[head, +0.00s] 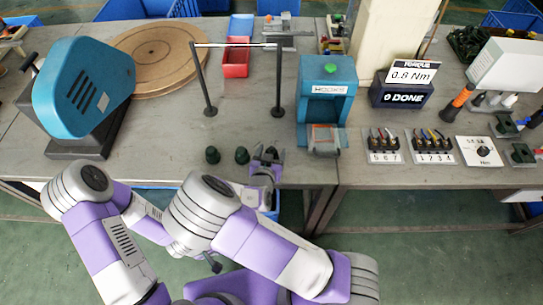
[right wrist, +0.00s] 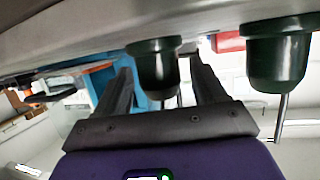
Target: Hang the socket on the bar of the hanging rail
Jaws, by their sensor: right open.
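The hanging rail (head: 206,82) stands on the bench in the head view, with two dark posts and a pale bar (head: 236,45) across the top. No socket shows on the bar. Dark green cup-shaped sockets stand near the front edge, one at left (head: 212,155) and one in the middle (head: 242,155). My right gripper (head: 269,153) is open at the right end of this row. In the right wrist view, upside down, one socket (right wrist: 155,62) sits between my open fingers (right wrist: 160,90), and another (right wrist: 278,55) stands beside them. My left gripper cannot be made out.
A blue hook dispenser (head: 343,75) stands right of the rail. A red bin (head: 235,64) lies behind the rail. A blue machine (head: 85,85) and a round wooden board (head: 160,50) are at left. The bench between the sockets and the rail posts is clear.

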